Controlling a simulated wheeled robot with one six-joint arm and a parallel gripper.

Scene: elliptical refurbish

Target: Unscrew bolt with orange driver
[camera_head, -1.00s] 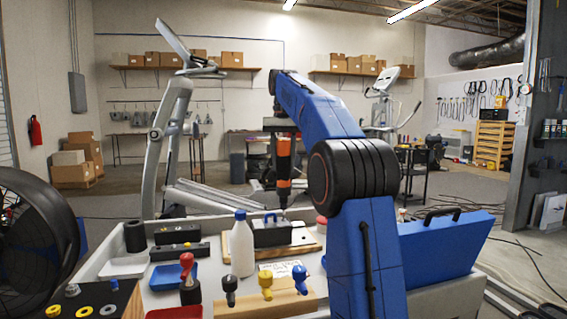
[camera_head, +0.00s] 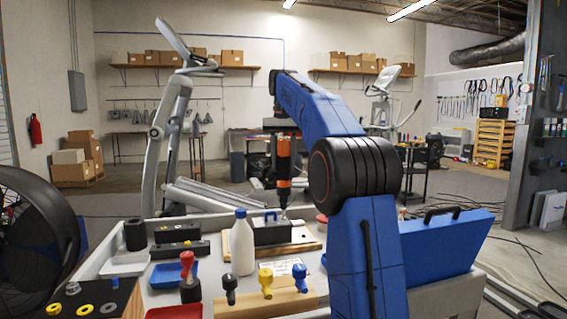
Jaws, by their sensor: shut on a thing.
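The orange driver (camera_head: 284,160) hangs upright under the end of my blue arm. My gripper (camera_head: 283,130) is at the driver's upper part and shut on it; the fingers themselves are dark and small. The driver's tip points down at the right end of a dark block (camera_head: 270,232) that lies on a wooden board (camera_head: 285,249). A small light-coloured bolt (camera_head: 284,214) shows at the tip. I cannot tell whether the tip touches it or is seated in it.
A white bottle (camera_head: 242,247) stands just left of the block. Red, black, yellow and blue handled tools (camera_head: 265,278) stand in front, some in a wooden rack. A blue tray (camera_head: 179,274) is at left, and a blue case (camera_head: 440,250) at right.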

